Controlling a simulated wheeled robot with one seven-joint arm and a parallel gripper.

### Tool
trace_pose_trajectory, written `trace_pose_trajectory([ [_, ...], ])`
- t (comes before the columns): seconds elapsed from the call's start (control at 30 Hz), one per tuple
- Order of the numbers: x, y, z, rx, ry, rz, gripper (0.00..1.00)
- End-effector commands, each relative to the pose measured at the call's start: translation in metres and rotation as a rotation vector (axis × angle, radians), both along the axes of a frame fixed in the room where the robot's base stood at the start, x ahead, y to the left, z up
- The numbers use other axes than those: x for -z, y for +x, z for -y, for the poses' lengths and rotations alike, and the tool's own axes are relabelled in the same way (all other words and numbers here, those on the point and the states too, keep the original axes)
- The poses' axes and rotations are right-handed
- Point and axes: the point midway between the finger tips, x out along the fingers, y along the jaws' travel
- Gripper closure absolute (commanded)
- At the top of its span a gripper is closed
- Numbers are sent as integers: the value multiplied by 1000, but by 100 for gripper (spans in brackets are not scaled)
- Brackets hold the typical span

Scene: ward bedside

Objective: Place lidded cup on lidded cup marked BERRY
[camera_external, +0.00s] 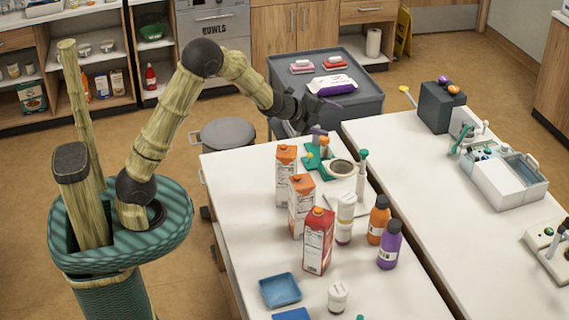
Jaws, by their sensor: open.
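I cannot make out which things are the lidded cups, and no BERRY marking is readable. A small white lidded container (338,297) stands upright near the front of the near table, its label too small to read. A taller white lidded container (345,220) stands behind it, beside the orange bottle. My gripper (318,112) is open at the far end of the near table, well away from both containers. Its fingers are small and dark in this view, and I see nothing held between them.
Cartons (302,206) stand along the near table's left side, with orange (379,220) and purple (390,246) bottles at right. A round dish (342,168) and green items lie below my gripper. A blue tray (280,290) lies in front. A grey cart (352,103) stands behind.

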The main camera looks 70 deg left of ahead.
Motion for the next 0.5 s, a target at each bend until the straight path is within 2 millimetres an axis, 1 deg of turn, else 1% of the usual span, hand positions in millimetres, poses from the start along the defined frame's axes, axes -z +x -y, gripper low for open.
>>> trace_pose_trajectory([
  [0.03,1,-21,10,-98,-121,-47,25],
  [0.07,4,-34,16,-163,-198,-79,25],
  [0.1,9,-53,25,-251,-296,-125,25],
  [0.17,16,-84,40,-383,-438,-197,25],
  [0.2,22,-106,51,-472,-526,-248,25],
  [0.27,30,-143,69,-611,-649,-326,25],
  [0.3,35,-169,81,-705,-724,-381,25],
  [0.37,42,-207,99,-844,-818,-457,25],
  [0.4,46,-231,109,-930,-868,-503,25],
  [0.5,52,-276,128,-1100,-945,-587,25],
])
